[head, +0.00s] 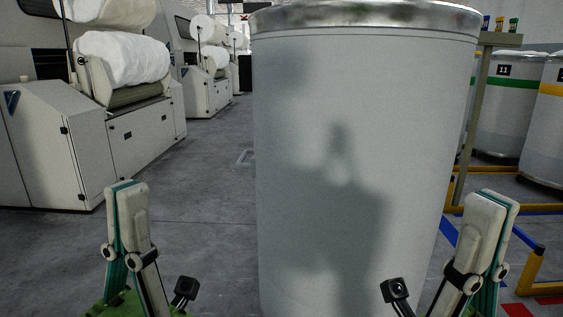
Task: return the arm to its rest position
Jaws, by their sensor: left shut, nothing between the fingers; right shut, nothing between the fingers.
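My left gripper (124,190) is at the lower left of the head view, pointing upward, with pale fingers and teal pads. It is shut and empty. My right gripper (499,200) is at the lower right, also pointing upward, shut and empty. Both are low in the view, on either side of a large can that stands between them in the picture. The upper parts of both arms are out of view.
The tall grey can (350,130) with a metal rim fills the middle. Carding machines (110,130) with white rolls line the left. Banded cans (508,105) stand at the right behind a yellow floor frame (530,270). Grey floor (200,220) is clear left of the can.

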